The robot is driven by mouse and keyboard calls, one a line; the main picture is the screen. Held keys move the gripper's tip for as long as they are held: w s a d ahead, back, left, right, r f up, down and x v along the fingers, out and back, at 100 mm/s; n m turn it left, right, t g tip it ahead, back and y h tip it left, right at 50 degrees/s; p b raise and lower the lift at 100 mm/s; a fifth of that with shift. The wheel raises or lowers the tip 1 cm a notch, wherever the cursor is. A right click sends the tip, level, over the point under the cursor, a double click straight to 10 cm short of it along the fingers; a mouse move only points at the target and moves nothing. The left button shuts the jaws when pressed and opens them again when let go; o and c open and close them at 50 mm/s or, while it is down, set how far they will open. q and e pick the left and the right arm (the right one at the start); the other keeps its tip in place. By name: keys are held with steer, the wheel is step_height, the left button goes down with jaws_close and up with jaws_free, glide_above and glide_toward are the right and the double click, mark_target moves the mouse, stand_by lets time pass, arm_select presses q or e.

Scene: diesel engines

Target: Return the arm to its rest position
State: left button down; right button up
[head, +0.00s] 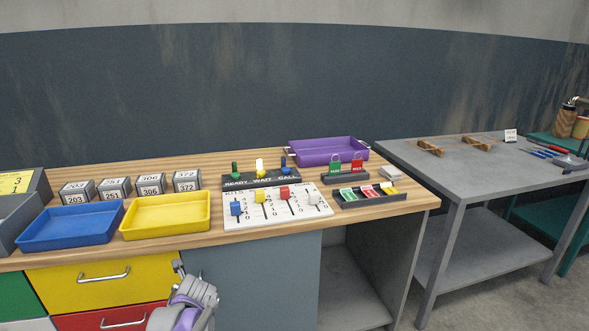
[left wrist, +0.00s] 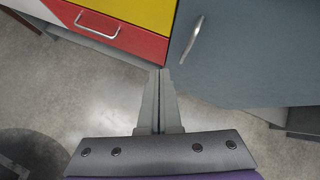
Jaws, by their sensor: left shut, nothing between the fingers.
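My left gripper (head: 177,266) shows at the bottom of the head view, with my grey and purple wrist below it. It is in front of the bench, near the edge between the drawers and the blue-grey cabinet door (head: 255,285). In the left wrist view its two grey fingers (left wrist: 161,73) are together, with nothing between them. They point towards the seam between the red drawer (left wrist: 112,33) and the door. Whether the fingertips touch the front cannot be told. My right gripper is not in view.
The wooden bench top (head: 222,178) holds a blue tray (head: 72,245), a yellow tray (head: 165,233), a purple tray (head: 327,162), a white slider board (head: 275,222) and a lever panel (head: 262,181). A grey table (head: 482,165) stands right. Bare floor (left wrist: 85,100) shows below the drawers.

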arm_select(q)
steer(key=s+d+f+n+g+h, duration=0.1)
steer(key=s+d+f+n+h, duration=0.1)
steer(key=s+d+n, duration=0.55)
steer(key=s+d+f+n+h, duration=0.1)
steer(key=s+d+n, duration=0.2)
steer(key=s+n, duration=0.85)
steer(key=s+d+f+n+g+h, duration=0.15)
steer(key=s+d+n, duration=0.4)
steer(key=s, duration=0.85)
step_height(320, 180, up, 20)
steer(key=w+n+t+p, duration=0.1)
steer(key=n+p, duration=0.1)
steer(key=p, duration=1.6)
steer(key=shift+w+f+h, duration=0.15)
steer(key=shift+w+h, duration=0.1)
steer(key=shift+h, duration=0.2)
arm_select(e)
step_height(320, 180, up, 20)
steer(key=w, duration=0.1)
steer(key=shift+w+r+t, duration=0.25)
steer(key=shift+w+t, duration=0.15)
